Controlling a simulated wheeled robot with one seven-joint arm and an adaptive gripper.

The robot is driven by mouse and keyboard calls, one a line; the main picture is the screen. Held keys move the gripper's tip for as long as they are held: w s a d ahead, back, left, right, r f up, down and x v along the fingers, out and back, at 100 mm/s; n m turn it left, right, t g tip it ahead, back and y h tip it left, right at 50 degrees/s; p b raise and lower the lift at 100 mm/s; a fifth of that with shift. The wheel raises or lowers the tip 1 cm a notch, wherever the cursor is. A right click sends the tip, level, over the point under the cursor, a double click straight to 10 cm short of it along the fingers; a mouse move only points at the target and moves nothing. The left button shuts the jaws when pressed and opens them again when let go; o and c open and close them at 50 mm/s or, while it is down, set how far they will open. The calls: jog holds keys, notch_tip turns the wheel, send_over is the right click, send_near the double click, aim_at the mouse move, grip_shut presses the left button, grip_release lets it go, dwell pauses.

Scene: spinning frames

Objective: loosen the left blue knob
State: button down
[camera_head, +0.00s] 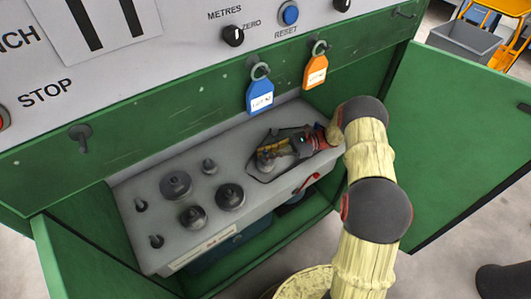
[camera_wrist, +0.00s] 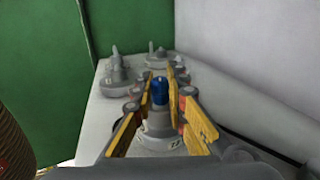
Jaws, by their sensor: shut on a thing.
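My gripper (camera_head: 268,158) reaches in from the right over the grey shelf of the open green cabinet, at the right end of a group of dark grey fittings. In the wrist view my gripper (camera_wrist: 160,101) has its yellow-sided fingers on either side of a small blue knob (camera_wrist: 160,88). The knob stands upright on a pale round base (camera_wrist: 160,136) between the fingers, and the gripper is shut on it. The exact finger contact is hard to see. In the head view the fingers hide the knob, so its blue does not show. No second blue knob is visible on the shelf.
Several grey fittings (camera_head: 176,185) stand left of my gripper on the grey shelf (camera_head: 140,240). A blue tag (camera_head: 260,97) and an orange tag (camera_head: 315,72) hang above. The green door (camera_head: 455,140) stands open at right. A pale wall (camera_wrist: 245,60) rises close on the right.

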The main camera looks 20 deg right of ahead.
jog(key=shift+n+g, duration=0.5)
jog(key=shift+g, duration=0.1)
jog(key=c, duration=1.8)
grip_release()
jog(key=shift+o, duration=0.2)
notch_tip(320, 180, up, 10)
jog(key=shift+c, duration=0.4)
